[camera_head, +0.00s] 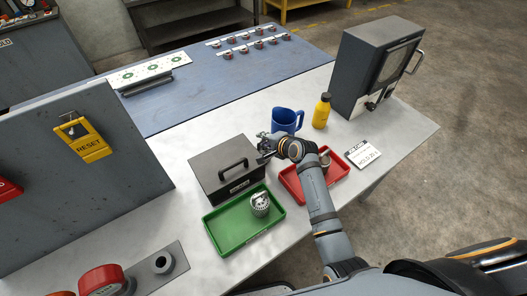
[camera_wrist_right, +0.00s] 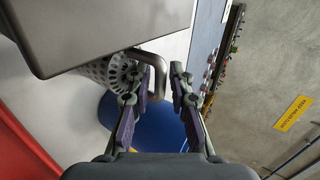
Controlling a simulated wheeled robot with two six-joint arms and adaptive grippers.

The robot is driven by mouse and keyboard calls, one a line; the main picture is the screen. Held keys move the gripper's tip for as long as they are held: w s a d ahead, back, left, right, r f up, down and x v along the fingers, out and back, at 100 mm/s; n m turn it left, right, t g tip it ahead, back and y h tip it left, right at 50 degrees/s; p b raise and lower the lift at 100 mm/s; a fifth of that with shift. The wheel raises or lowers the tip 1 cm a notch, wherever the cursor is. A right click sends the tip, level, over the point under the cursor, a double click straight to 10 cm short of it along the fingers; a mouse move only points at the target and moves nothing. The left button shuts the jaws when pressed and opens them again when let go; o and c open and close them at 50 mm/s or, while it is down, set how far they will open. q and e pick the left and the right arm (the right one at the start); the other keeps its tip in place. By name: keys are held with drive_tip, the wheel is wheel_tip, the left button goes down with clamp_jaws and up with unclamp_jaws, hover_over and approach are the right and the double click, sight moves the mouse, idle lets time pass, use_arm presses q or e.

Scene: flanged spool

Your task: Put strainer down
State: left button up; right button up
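A round perforated metal strainer (camera_head: 260,205) sits in the green tray (camera_head: 218,243) at the front. My right gripper (camera_head: 264,147) is beyond that tray, by the far right corner of the grey box (camera_head: 215,160). In the right wrist view its fingers (camera_wrist_right: 167,85) are apart, with a gap between them. A perforated metal piece (camera_wrist_right: 92,70) and a bent metal bar (camera_wrist_right: 160,72) show by the left finger, partly hidden by the box (camera_wrist_right: 95,30). I cannot tell whether this is the same strainer or how the bar joins it. My left gripper is not in view.
A blue jug (camera_head: 284,118) stands just beyond the right gripper, with a yellow bottle (camera_head: 321,111) to its right. A red tray (camera_head: 301,195) lies under my right forearm, holding a metal item (camera_head: 325,159). A dark panel (camera_head: 60,185) stands at left.

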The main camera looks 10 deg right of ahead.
drive_tip(key=shift+c, duration=0.4)
clamp_jaws()
drive_tip(key=shift+s, duration=0.1)
drive_tip(key=shift+r, duration=0.1)
drive_tip(key=shift+r, duration=0.25)
wheel_tip(320, 180, up, 3)
drive_tip(key=shift+d+f+b, duration=0.1)
drive_tip(key=shift+f+b, duration=0.1)
drive_tip(key=shift+b, duration=0.5)
drive_tip(key=a+b+v, duration=0.2)
drive_tip(key=v, duration=1.4)
drive_tip(key=shift+v, duration=0.75)
